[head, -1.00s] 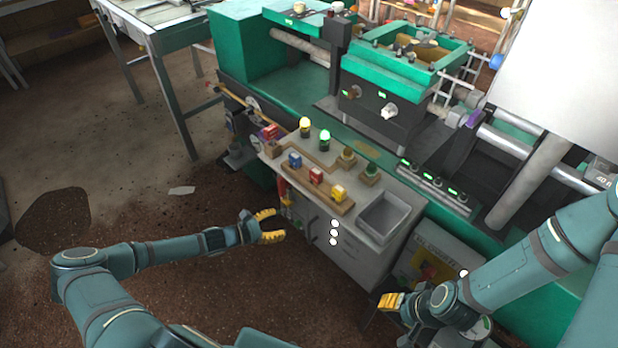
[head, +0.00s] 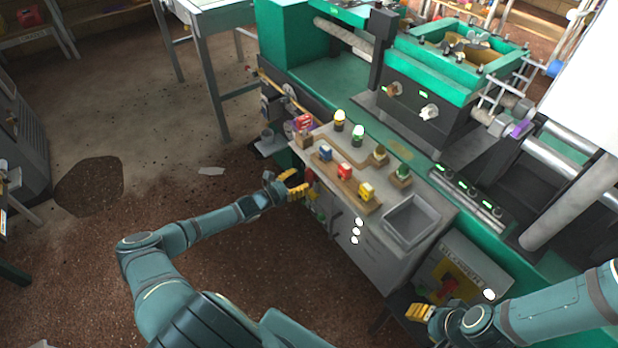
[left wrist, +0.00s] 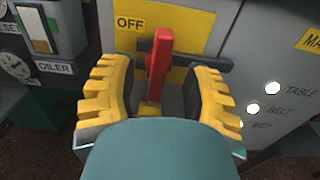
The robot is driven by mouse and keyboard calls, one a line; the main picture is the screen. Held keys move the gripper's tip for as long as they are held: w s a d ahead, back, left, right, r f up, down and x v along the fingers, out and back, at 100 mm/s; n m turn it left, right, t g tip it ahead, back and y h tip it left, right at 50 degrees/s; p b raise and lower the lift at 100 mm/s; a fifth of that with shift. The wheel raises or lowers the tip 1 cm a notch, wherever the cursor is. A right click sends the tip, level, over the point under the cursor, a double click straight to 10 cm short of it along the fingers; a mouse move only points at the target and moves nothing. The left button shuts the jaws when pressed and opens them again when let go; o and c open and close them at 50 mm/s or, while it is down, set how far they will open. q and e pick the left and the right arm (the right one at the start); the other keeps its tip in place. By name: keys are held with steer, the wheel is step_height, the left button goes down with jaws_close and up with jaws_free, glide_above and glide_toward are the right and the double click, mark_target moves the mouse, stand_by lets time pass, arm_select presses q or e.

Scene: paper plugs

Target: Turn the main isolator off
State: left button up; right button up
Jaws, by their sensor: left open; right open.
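A red lever (left wrist: 158,65) stands nearly upright on a yellow plate (left wrist: 190,25) marked OFF in the left wrist view. A dark bar crosses behind it. My left gripper (left wrist: 158,100) is open, with one yellow finger on each side of the lever; contact is not clear. In the head view this gripper (head: 294,184) is at the left end of the grey cabinet, by a small red part (head: 309,177). My right gripper (head: 420,312) is open beside a grey box (head: 478,262) with a red and yellow switch (head: 448,288); its label is too small to read surely.
The cabinet (head: 400,262) carries coloured blocks, two lamps (head: 340,120) and a grey tray (head: 415,222) on top. White round lights (head: 357,228) sit on its front. A green machine (head: 450,65) stands behind. Open floor (head: 240,270) lies to the left.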

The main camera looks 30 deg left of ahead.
mark_target(306, 177)
arm_select(q)
steer(key=shift+x, duration=1.95)
jaws_close()
steer(key=shift+r, duration=0.1)
